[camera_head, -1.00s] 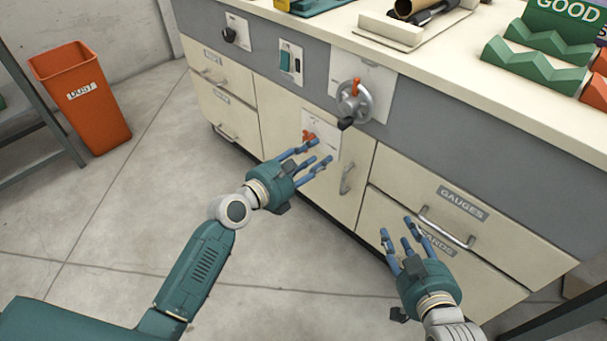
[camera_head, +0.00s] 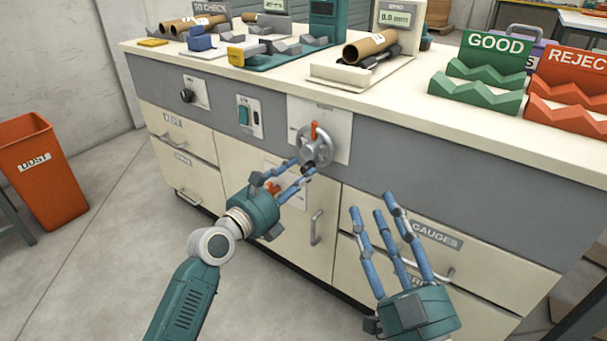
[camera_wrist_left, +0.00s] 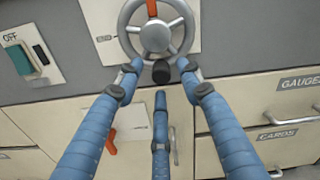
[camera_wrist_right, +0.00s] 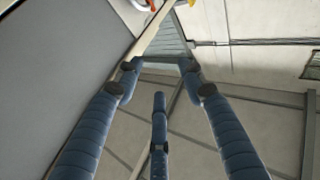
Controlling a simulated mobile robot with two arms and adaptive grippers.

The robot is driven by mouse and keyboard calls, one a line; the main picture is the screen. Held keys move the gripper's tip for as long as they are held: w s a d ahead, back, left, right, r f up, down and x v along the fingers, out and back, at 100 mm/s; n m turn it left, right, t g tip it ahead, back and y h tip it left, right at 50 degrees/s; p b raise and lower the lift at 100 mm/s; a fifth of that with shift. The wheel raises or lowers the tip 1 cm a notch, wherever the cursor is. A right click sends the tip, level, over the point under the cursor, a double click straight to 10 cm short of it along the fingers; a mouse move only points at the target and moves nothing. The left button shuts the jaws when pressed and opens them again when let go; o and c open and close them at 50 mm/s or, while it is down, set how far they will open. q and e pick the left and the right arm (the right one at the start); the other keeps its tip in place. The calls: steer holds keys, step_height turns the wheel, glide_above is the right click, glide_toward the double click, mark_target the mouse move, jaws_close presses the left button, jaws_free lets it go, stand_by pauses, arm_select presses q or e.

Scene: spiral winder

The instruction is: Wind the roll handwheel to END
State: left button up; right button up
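The roll handwheel (camera_head: 317,146) is a grey spoked wheel on a white plate on the cabinet front. A red mark (camera_head: 314,129) is at its top, and its black knob (camera_wrist_left: 161,72) is at the bottom. My left gripper (camera_head: 301,171) is just below and in front of the wheel, fingers spread. In the left wrist view the wheel (camera_wrist_left: 126,25) is straight ahead, and two fingertips flank the knob with gaps visible; the third finger is below. My right gripper (camera_head: 374,208) is open and empty in front of the drawers, right of and below the wheel.
A switch panel (camera_head: 249,117) and a black dial (camera_head: 187,95) are left of the wheel. A red-handled control (camera_wrist_left: 111,142) and a door handle (camera_head: 316,227) are below it. The benchtop (camera_head: 400,102) holds racks and rolls. An orange dust bin (camera_head: 42,175) stands left.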

arm_select(q)
steer(key=shift+b+x, duration=0.3)
steer(key=shift+x, duration=1)
arm_select(e)
steer(key=shift+s+r+t+y, duration=0.2)
steer(key=shift+s+r+t, duration=0.2)
steer(key=shift+r, duration=0.4)
steer(key=shift+s+r+t+y, duration=0.2)
steer(key=shift+s+r+t, duration=0.2)
steer(key=shift+r, duration=0.35)
steer(key=shift+s+r+t+y, duration=0.2)
steer(key=shift+s+r+t, duration=0.2)
steer(key=shift+r, duration=0.4)
arm_select(q)
jaws_close()
arm_select(e)
steer(key=shift+w, duration=0.1)
